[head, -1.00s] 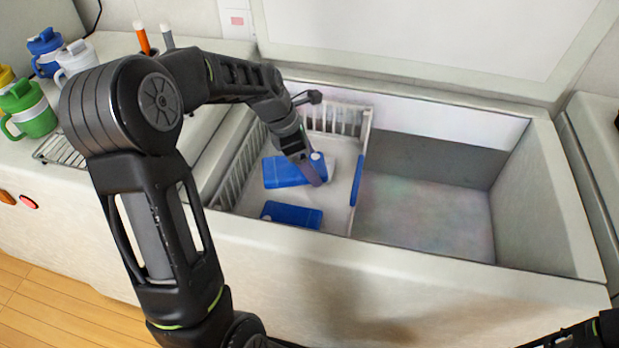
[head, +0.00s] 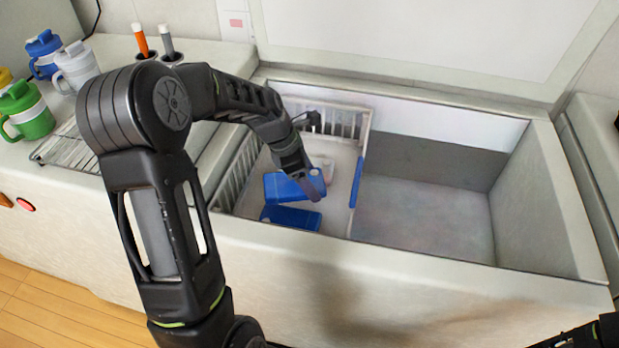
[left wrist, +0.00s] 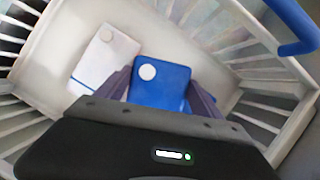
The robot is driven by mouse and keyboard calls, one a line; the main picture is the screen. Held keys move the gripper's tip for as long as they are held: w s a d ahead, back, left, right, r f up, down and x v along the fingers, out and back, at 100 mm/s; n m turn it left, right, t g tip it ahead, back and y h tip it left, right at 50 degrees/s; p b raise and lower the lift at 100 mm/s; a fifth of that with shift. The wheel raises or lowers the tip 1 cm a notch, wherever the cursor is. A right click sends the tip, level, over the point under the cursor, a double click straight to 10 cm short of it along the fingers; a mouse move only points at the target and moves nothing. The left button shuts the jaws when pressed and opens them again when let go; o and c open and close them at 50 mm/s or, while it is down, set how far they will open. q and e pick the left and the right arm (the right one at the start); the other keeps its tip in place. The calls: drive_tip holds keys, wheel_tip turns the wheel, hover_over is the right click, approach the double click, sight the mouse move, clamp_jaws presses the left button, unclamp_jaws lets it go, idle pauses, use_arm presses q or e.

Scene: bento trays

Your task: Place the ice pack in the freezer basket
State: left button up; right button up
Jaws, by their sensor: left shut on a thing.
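My left gripper (head: 314,187) reaches down into the white freezer basket (head: 340,212). It is shut on a blue ice pack (head: 283,187). In the left wrist view this pack (left wrist: 158,88), with a round white cap, sits between the two fingers. A second blue ice pack (head: 290,217) lies in the basket at its front, close to the held one. A pale pack (left wrist: 106,54) with a round cap lies beside the held one in the wrist view. I cannot tell whether the held pack touches the basket floor. My right gripper's fingers do not show.
The basket stands in the left of the open chest freezer (head: 560,200), with a blue handle (head: 357,182) on its right side. The freezer's right part is empty. A wire rack (head: 75,145) and several jugs, including a green one (head: 28,110), are on the left counter.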

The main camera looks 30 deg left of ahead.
use_arm(q)
drive_tip(key=shift+f, duration=0.55)
drive_tip(key=o, duration=1.7)
drive_tip(key=shift+r, duration=0.5)
drive_tip(key=p+v, duration=0.1)
drive_tip(key=v, duration=1.1)
drive_tip(key=shift+r+p, duration=0.1)
drive_tip(key=shift+p, duration=0.2)
